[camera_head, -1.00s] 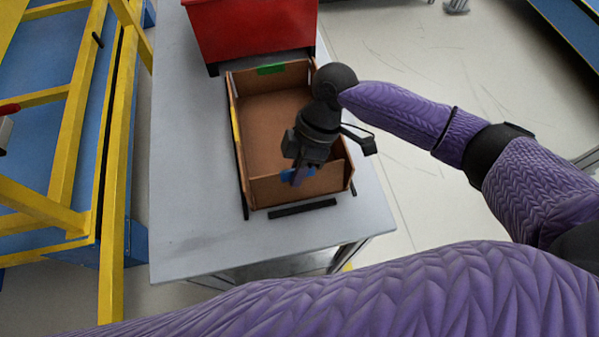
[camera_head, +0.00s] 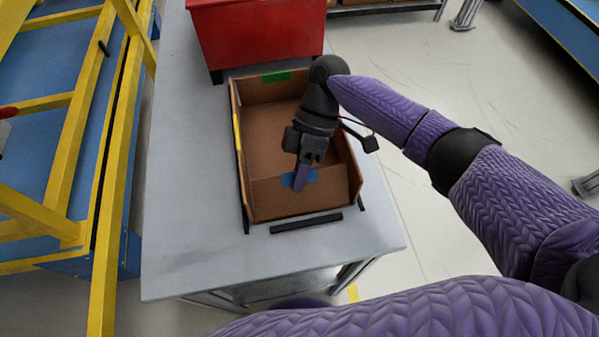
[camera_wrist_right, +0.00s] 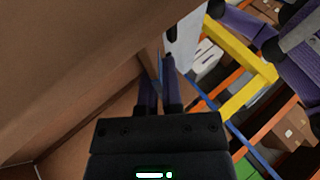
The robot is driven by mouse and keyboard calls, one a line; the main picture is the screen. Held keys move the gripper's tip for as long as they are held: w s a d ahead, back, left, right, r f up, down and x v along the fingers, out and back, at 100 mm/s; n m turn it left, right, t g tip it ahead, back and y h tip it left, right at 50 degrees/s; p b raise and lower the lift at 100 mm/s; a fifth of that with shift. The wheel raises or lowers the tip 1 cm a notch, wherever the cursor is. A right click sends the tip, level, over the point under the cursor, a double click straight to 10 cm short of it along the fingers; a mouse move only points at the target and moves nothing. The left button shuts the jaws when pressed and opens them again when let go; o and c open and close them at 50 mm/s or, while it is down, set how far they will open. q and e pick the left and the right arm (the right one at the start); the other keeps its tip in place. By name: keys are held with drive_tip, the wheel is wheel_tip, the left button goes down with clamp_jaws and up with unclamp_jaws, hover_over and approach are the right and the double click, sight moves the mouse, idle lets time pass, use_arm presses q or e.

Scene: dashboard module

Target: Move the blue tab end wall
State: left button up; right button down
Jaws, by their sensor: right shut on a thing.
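The blue tab end wall (camera_head: 325,187) is a brown panel at the near end of the open brown box (camera_head: 242,150). Its blue tab (camera_head: 311,175) shows at the top edge, partly hidden by my right gripper. My right gripper (camera_head: 299,184) reaches down from above the box and is shut on this wall at the tab. In the right wrist view, the two dark purple fingers (camera_wrist_right: 161,88) pinch a thin edge. My left gripper is not in view.
A green tab (camera_head: 275,77) marks the box's far wall. A red bin (camera_head: 258,35) stands behind the box on the grey table (camera_head: 190,235). A black bar (camera_head: 306,222) lies in front of the box. Yellow framing (camera_head: 112,180) stands at the left.

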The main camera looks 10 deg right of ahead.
drive_tip(key=c, duration=0.8)
unclamp_jaws()
drive_tip(key=v, duration=1)
drive_tip(key=shift+c, duration=0.2)
